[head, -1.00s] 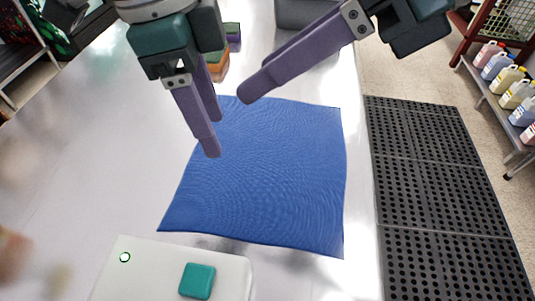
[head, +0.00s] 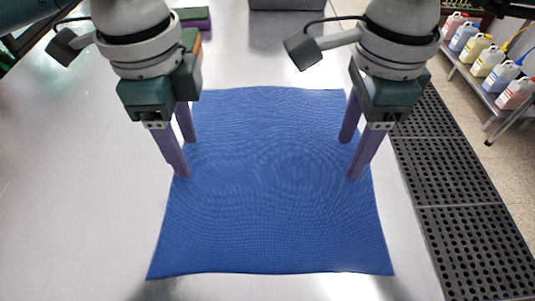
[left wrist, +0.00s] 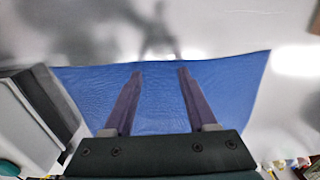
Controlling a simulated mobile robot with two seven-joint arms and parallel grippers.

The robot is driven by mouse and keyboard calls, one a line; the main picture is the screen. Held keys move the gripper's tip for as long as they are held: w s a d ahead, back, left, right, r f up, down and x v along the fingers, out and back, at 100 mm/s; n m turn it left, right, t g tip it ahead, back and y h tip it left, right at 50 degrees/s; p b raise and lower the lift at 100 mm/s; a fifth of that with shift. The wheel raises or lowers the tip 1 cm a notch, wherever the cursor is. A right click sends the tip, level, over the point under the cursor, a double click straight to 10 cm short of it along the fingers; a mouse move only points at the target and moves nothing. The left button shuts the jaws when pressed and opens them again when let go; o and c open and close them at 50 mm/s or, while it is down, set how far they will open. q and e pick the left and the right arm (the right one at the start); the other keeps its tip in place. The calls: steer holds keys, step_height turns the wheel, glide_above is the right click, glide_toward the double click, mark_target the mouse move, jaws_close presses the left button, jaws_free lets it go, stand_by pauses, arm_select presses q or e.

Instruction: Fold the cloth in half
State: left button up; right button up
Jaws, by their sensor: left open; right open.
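The blue cloth (head: 275,225) lies spread flat on the pale shiny table, roughly square, with no fold visible. My left gripper (head: 186,159) is open over the cloth's left edge, fingers pointing down. My right gripper (head: 350,159) is open over the cloth's right edge, fingers also down. Both are empty; whether the fingertips touch the cloth I cannot tell. In the left wrist view, the cloth (left wrist: 160,115) spreads beneath the two parted fingers of my left gripper (left wrist: 160,73), with bare table past its edge.
A grey container (head: 288,4) stands at the table's far side. Stacked coloured blocks (head: 194,17) stand behind my left gripper. The table (head: 80,190) is clear left of the cloth. A black perforated mat (head: 465,190) and a shelf of bottles (head: 490,60) are on the right.

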arm_select(q)
steer(key=shift+f, duration=0.15)
arm_select(e)
steer(key=shift+f, duration=0.2)
arm_select(q)
steer(key=shift+f, duration=0.2)
arm_select(e)
steer(key=shift+f, duration=0.15)
arm_select(q)
steer(key=shift+c, duration=0.6)
arm_select(e)
steer(key=shift+c, duration=0.6)
arm_select(q)
steer(key=shift+c, duration=0.4)
arm_select(e)
steer(key=shift+c, duration=0.4)
arm_select(q)
steer(key=c, duration=0.7)
arm_select(e)
steer(key=c, duration=0.7)
arm_select(q)
jaws_close()
arm_select(e)
jaws_close()
arm_select(q)
steer(key=shift+r, duration=0.1)
